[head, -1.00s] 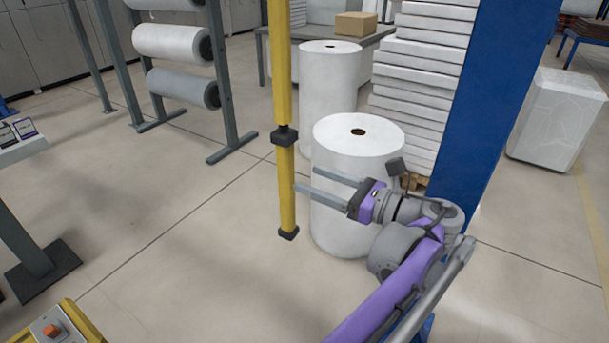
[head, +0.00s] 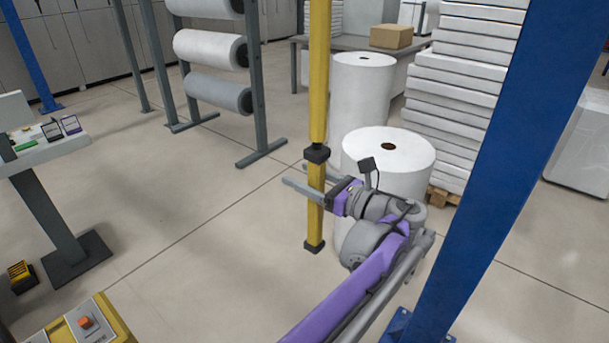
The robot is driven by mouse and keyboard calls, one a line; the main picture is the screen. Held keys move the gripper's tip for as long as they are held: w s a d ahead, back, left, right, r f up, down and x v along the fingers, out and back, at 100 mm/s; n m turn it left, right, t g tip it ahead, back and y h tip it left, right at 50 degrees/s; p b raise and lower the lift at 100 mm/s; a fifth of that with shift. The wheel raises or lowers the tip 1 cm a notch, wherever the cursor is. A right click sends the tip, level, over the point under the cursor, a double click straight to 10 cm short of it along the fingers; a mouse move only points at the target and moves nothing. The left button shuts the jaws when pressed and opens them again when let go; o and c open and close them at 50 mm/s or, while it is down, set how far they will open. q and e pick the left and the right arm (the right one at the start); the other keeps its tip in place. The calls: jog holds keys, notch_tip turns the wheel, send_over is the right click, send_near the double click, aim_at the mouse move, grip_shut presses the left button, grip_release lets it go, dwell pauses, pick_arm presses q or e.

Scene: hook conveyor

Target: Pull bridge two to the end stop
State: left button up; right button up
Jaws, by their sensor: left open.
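A yellow vertical bar (head: 318,90) hangs from above the view, with a black collar (head: 316,153) and a black cap (head: 314,246) at its lower end, clear of the floor. My left gripper (head: 296,174) is open at the bar just below the collar. One finger passes in front of the bar and the other shows behind it, so the bar appears to stand between them. Whether a finger touches it cannot be told. The bridge and the end stop are not in view. My right gripper is not in view.
White rolls (head: 400,155) stand just behind the gripper. A blue post (head: 490,170) rises at the right. A pedestal desk (head: 45,150) and a yellow box with an orange button (head: 85,322) are at the left. The floor left of the bar is clear.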

pick_arm(q)
grip_shut()
dwell(1.4)
